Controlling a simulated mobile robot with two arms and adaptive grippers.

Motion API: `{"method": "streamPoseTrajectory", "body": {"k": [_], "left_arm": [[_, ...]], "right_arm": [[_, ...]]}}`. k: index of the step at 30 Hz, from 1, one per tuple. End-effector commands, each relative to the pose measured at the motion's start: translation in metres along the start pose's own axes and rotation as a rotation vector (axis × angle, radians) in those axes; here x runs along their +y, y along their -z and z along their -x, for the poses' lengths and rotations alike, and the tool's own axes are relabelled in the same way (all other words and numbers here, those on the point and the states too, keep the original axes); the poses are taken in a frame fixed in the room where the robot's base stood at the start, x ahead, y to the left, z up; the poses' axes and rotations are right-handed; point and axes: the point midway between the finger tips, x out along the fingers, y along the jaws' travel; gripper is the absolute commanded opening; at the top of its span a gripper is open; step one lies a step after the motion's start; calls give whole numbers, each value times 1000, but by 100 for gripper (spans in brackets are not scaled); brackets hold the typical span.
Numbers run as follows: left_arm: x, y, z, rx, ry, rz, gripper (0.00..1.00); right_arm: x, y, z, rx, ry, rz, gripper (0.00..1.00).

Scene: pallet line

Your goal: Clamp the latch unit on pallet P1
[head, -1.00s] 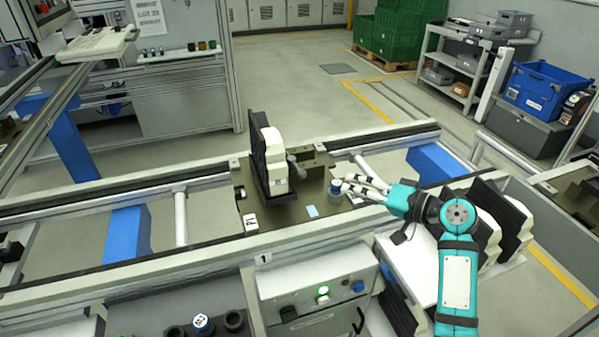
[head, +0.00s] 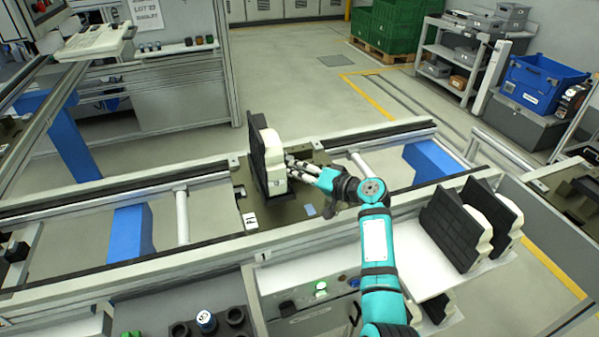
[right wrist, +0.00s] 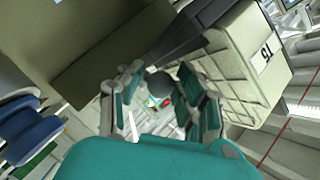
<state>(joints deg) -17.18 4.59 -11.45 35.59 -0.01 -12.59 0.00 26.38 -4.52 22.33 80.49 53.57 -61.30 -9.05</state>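The latch unit, a cream body (head: 274,171) with a black plate (head: 256,150) on its left, stands upright on pallet P1 (head: 237,184). The pallet is an olive plate with a white "P1" label (head: 250,220). My right gripper (head: 291,166) is at the right side of the latch unit, low over the pallet. In the right wrist view its fingers (right wrist: 160,98) are apart, with a dark round knob (right wrist: 158,83) showing between them and gaps at the sides. Whether they touch it is unclear. The cream body (right wrist: 235,75) is close on the right there. My left gripper is out of view.
Pallet P1 sits across the conveyor rails (head: 130,202). More black-and-cream units (head: 465,225) stand in a white tray at the right. A control panel with a lit green button (head: 321,288) is in front. Cups and a can (head: 205,321) are at the front left.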

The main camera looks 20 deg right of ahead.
Motion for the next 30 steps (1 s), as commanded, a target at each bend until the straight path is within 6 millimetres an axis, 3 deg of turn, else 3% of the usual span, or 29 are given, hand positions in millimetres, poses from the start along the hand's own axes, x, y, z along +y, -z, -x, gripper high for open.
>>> {"method": "streamPoseTrajectory", "body": {"k": [7,15,30], "left_arm": [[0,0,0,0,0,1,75],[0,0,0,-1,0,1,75],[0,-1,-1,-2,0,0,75]], "right_arm": [[0,0,0,1,0,1,35],[0,0,0,1,0,0,0],[0,0,0,-4,2,3,0]]}}
